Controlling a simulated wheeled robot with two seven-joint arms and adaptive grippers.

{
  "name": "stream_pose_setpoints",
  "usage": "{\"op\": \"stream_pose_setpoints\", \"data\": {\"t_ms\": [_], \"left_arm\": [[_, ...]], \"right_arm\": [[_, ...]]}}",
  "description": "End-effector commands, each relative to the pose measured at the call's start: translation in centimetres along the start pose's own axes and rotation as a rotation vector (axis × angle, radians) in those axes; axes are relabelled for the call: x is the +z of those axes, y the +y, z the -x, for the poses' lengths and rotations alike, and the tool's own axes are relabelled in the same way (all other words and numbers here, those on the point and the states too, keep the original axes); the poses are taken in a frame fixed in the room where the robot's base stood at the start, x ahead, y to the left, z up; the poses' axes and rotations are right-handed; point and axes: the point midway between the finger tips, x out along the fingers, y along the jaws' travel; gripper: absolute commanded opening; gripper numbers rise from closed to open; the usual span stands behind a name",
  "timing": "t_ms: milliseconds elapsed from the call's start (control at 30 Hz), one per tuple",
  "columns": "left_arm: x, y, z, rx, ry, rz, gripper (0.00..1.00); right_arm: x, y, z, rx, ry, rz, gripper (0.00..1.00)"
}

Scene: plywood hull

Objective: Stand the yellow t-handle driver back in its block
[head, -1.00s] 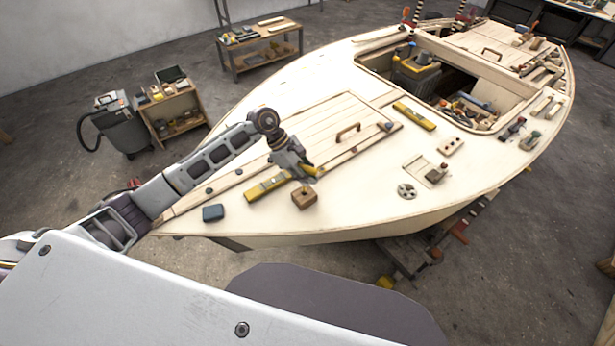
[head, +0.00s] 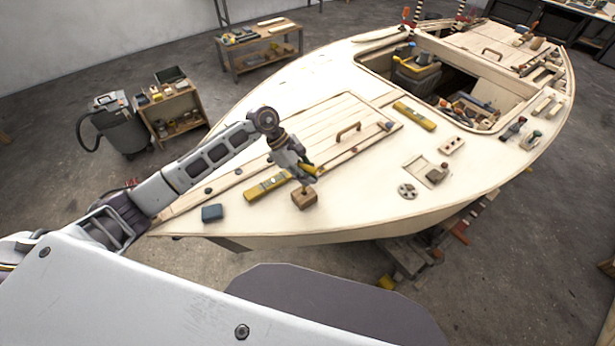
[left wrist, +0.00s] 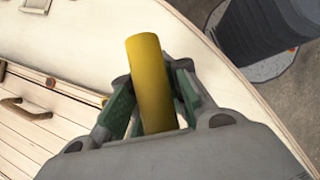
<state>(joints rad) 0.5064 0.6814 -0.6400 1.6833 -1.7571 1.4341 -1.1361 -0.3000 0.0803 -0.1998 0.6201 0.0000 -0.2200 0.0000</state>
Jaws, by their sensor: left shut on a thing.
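My left gripper (head: 307,176) is over the front of the pale plywood deck, pointing down. It is shut on the yellow t-handle driver (left wrist: 150,70), whose thick yellow bar lies between the green-padded fingers in the left wrist view. In the head view only a little of the yellow shows beside the fingers. The brown wooden block (head: 304,198) sits on the deck directly below the gripper. The driver's shaft is hidden or too small to see, so I cannot tell whether it touches or enters the block. My right gripper is not in view.
A yellow level (head: 267,186) lies just left of the block, and a blue-grey box (head: 212,213) farther left. A hatch handle (head: 348,131) stands behind. A round grey disc (head: 407,191) lies to the right. Deck between block and disc is clear.

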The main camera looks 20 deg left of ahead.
Motion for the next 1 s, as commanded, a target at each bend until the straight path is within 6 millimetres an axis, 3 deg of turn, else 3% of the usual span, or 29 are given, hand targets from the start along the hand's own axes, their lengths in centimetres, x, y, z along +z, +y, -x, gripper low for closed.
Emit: {"op": "stream_pose_setpoints", "data": {"t_ms": [1000], "left_arm": [[-0.45,0.0,-0.62,0.0,0.0,0.0,0.0]], "right_arm": [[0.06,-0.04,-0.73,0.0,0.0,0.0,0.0]]}}
